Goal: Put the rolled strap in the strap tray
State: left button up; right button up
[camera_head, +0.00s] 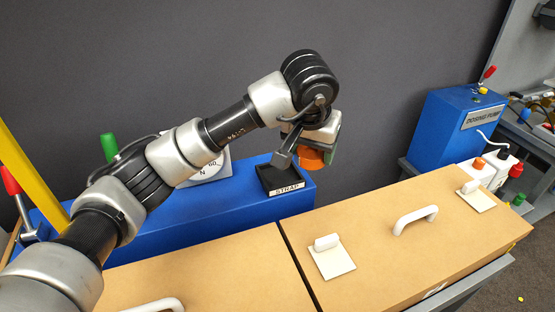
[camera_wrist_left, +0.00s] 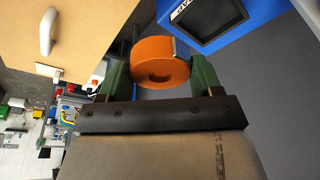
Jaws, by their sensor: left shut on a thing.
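The rolled strap (camera_head: 312,158) is an orange roll with a hollow centre. It shows large in the left wrist view (camera_wrist_left: 160,78), clamped between two dark green fingers. My left gripper (camera_head: 308,152) is shut on it, and the wrist hides part of it in the head view. The strap tray (camera_head: 287,191) is a small black open tray labelled STRAP on a blue housing. It also shows at the top right of the left wrist view (camera_wrist_left: 190,37). The strap is raised, near the tray's upper right corner in the head view, apart from the tray's inside. My right gripper is out of view.
The blue housing (camera_head: 240,198) also carries a white dial partly hidden by my arm. Tan box lids (camera_head: 385,255) with white handles lie in front. A blue dosing pump (camera_head: 445,125) stands at the right, with small white bottles (camera_head: 490,172) beside it.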

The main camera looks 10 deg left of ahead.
aim_at(281, 174)
pick_arm(q)
jog(key=w+a+f, duration=0.1)
jog(key=a, duration=0.1)
jog(key=w+a+f+p, duration=0.1)
jog(key=w+a+f, duration=0.1)
jog(key=w+a+f+p, duration=0.1)
jog(key=a, duration=0.1)
jog(key=shift+w+a+f, duration=0.25)
jog(key=shift+w+a, duration=0.05)
jog(key=shift+w+a+f+p, duration=0.4)
jog(key=shift+a+f+p, duration=0.05)
jog(key=shift+f, duration=0.35)
notch_tip(281, 174, down, 2)
jog(key=shift+f+p, duration=0.15)
jog(key=shift+p, duration=0.7)
jog(key=shift+f, duration=0.65)
jog(key=shift+f+b, duration=0.55)
jog(key=shift+b, duration=0.2)
jog(key=o, duration=0.9)
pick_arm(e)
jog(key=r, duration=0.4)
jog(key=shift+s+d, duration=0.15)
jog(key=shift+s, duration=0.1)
pick_arm(q)
jog(key=shift+r, duration=0.1)
